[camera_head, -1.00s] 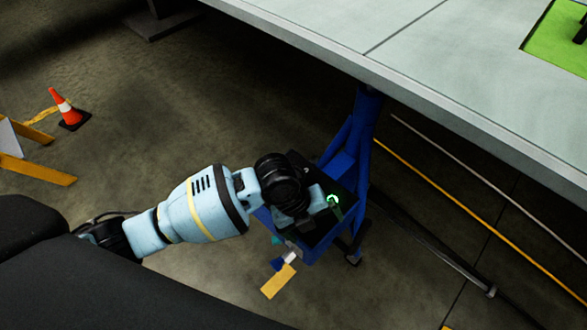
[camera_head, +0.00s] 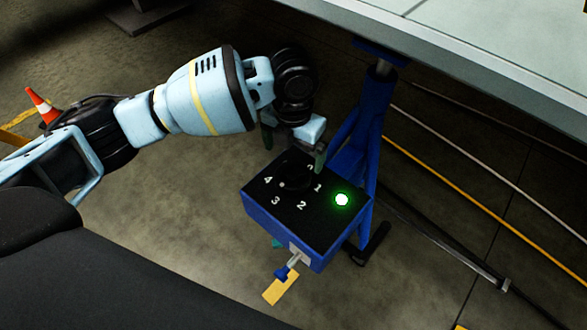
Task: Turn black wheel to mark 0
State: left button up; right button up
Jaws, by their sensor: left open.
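The black wheel (camera_head: 293,174) sits on the black top of a blue control box (camera_head: 280,228). White marks 1, 2, 3 and 4 show around it. Another mark at its far side is partly hidden, so I cannot read it surely. A small pale dot shows at the wheel's near left edge, on the side of marks 3 and 4. My left gripper (camera_head: 293,148) is open at the wheel's far side, its fingers apart. I cannot tell whether they touch the wheel. My right gripper is not in view.
A green light (camera_head: 341,200) glows on the box's right part. A blue stand (camera_head: 378,125) rises behind the box to the large pale panel (camera_head: 480,65). A small blue fitting (camera_head: 285,271) sticks out in front. An orange cone (camera_head: 43,106) stands far left.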

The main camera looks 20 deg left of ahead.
aim_at(293, 174)
pick_arm(q)
notch_tip(293, 174, down, 8)
jog(key=shift+r+b, duration=0.25)
jog(key=shift+b, duration=0.55)
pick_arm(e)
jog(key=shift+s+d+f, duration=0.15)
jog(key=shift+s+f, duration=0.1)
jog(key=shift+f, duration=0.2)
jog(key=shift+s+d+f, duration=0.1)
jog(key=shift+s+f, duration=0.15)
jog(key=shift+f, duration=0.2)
pick_arm(q)
jog(key=shift+c, duration=0.3)
